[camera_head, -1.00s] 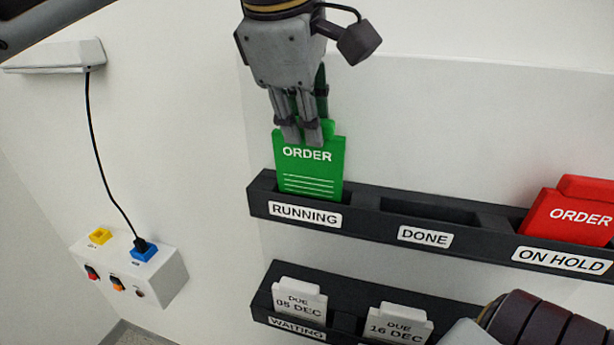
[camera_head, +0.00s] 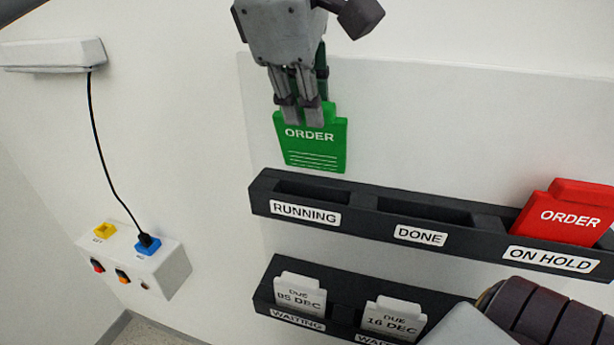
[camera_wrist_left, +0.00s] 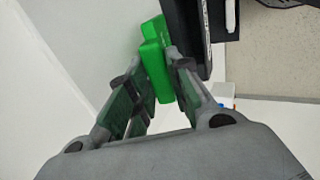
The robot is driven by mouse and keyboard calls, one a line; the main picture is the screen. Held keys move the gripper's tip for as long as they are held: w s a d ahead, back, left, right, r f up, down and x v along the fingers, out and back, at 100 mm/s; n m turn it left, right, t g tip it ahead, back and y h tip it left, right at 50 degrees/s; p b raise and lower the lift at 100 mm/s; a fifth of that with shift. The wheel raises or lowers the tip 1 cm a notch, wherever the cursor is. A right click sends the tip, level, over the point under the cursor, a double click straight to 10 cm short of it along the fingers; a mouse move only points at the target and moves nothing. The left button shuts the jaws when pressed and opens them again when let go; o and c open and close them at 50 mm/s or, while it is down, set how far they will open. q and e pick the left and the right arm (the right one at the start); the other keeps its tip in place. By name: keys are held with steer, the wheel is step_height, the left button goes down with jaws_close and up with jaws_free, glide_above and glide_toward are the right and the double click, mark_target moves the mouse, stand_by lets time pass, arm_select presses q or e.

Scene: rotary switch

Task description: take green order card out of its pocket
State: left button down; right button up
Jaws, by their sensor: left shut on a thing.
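The green order card (camera_head: 312,150) hangs upright in the head view, clear above the RUNNING pocket (camera_head: 305,213) of the upper dark rack. My left gripper (camera_head: 303,112) is shut on the card's top tab from above. The left wrist view also shows the green card (camera_wrist_left: 158,62) between the fingers of my left gripper (camera_wrist_left: 160,75). The RUNNING pocket is empty. Part of the card's top edge is hidden behind the fingers. My right gripper is not visible; only a dark arm part shows at the lower right.
The DONE pocket (camera_head: 421,234) is empty. A red order card (camera_head: 570,218) sits in the ON HOLD pocket. A lower rack holds white due cards (camera_head: 300,293). A white box (camera_head: 160,268) with a blue plug and cable is on the left wall.

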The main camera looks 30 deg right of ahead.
arm_select(q)
steer(key=shift+s+a+r, duration=0.1)
stand_by(0.5)
steer(key=s+a+b, duration=0.3)
steer(key=s+a, duration=0.1)
steer(key=a, duration=0.1)
steer(key=shift+s, duration=0.2)
stand_by(1.0)
steer(key=shift+w, duration=0.1)
